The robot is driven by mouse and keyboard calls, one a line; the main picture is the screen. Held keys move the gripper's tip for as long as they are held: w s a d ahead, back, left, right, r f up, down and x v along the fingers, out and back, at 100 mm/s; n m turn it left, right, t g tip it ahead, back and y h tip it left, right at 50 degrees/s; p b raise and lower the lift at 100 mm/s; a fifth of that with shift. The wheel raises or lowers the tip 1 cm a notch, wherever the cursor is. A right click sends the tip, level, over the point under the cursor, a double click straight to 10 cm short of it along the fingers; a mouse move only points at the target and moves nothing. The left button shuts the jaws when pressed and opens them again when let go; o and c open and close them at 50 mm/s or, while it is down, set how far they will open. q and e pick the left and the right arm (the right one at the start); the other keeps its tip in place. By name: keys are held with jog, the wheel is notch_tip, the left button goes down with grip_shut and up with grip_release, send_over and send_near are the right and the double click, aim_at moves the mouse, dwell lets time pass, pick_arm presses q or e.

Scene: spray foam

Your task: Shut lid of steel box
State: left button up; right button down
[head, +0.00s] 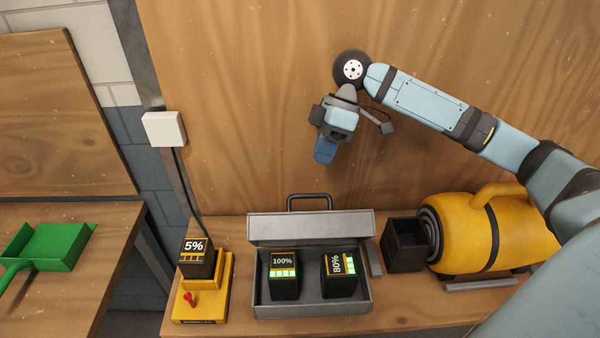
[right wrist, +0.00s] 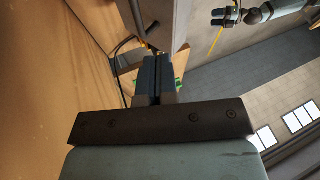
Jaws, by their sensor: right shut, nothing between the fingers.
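The grey steel box (head: 312,309) stands on the wooden bench with its lid (head: 310,228) open, raised along the back edge. A handle shows above the lid. Two dark battery blocks stand inside: one reads 100% (head: 284,275), the other 80% (head: 340,274). My right gripper (head: 325,152) is high above and behind the box, in front of the wooden wall, pointing down. Its blue fingers are together and empty, also in the right wrist view (right wrist: 152,80). Another gripper, apparently my left (right wrist: 222,17), shows small at the top of the right wrist view, away from the box; its jaw state is unclear.
A yellow charger (head: 203,300) with a 5% battery (head: 196,258) stands left of the box. A dark open bin (head: 405,246) and a yellow cylindrical machine (head: 470,235) are at right. A green dustpan (head: 50,246) lies on the left table. The space above the box is clear.

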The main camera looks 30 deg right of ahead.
aim_at(309, 196)
jog(key=x, duration=0.9)
jog(key=shift+s+p, duration=0.3)
jog(key=shift+p, duration=0.05)
pick_arm(q)
jog(key=shift+s+d+r, duration=0.1)
jog(key=shift+s, duration=0.6)
pick_arm(e)
jog(key=shift+a+f, duration=0.2)
jog(key=shift+f, duration=0.1)
